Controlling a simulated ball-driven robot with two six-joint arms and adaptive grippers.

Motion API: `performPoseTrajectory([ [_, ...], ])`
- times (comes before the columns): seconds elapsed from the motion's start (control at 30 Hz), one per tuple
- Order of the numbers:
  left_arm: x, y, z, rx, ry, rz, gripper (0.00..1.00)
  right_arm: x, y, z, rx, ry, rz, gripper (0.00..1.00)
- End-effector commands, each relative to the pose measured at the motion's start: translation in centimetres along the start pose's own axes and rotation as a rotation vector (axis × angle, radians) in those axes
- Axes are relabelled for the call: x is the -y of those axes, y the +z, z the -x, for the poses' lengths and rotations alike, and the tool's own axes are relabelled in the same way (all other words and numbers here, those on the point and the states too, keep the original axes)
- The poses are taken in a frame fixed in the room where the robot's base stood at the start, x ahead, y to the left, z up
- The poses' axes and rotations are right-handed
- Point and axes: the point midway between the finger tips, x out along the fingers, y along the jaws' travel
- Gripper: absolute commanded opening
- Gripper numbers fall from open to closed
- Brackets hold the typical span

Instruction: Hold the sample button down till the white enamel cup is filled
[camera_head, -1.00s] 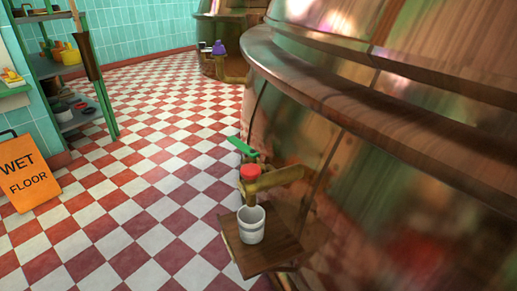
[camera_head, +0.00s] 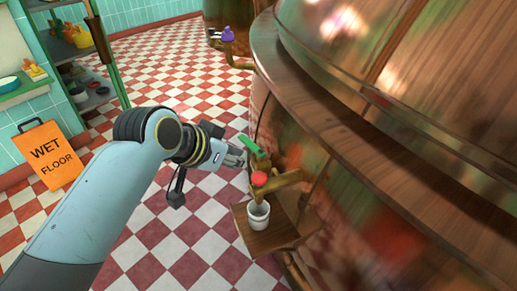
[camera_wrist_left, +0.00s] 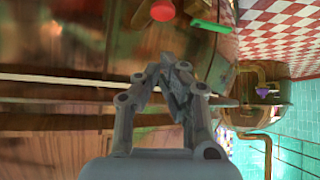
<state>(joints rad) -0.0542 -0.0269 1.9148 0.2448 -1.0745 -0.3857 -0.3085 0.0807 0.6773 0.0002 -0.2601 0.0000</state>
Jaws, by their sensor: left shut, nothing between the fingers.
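The white enamel cup (camera_head: 259,215) stands upright on a small wooden shelf (camera_head: 240,222) on the side of the big copper kettle (camera_head: 385,150), under a brass spout (camera_head: 285,182). The red sample button (camera_head: 259,179) sits on top of the spout and also shows in the left wrist view (camera_wrist_left: 163,10). A green lever (camera_head: 249,144) is behind it, also in the left wrist view (camera_wrist_left: 212,27). My left gripper (camera_head: 238,154) is shut and empty, left of the green lever and up-left of the button, apart from the button. The cup's contents cannot be made out. My right gripper is not in view.
An orange wet floor sign (camera_head: 52,155) stands on the checkered floor at left. Green shelving (camera_head: 80,60) with pots is behind it. A second kettle's pipe with a purple knob (camera_head: 228,34) is at the back. The copper wall and its wooden ledge (camera_head: 350,125) bound the right side.

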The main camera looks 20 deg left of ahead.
Motion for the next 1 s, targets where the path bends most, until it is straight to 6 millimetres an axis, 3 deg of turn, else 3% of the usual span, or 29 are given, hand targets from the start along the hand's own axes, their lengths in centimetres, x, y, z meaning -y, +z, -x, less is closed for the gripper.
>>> performPoseTrajectory([
  [0.03, 0.0, -1.3, 0.5, -0.015, 0.002, -0.006, 0.0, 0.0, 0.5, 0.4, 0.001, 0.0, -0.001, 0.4],
  [0.1, -0.1, -1.8, 0.5, -0.025, 0.005, -0.01, 0.0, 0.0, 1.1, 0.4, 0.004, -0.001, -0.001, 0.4],
  [0.57, -0.1, -1.7, -0.6, -0.026, 0.006, -0.01, 0.0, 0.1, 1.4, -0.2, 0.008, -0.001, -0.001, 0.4],
  [1.0, -0.1, -1.7, -9.4, -0.025, 0.006, -0.01, 0.0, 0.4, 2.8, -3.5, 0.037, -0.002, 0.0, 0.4],
])
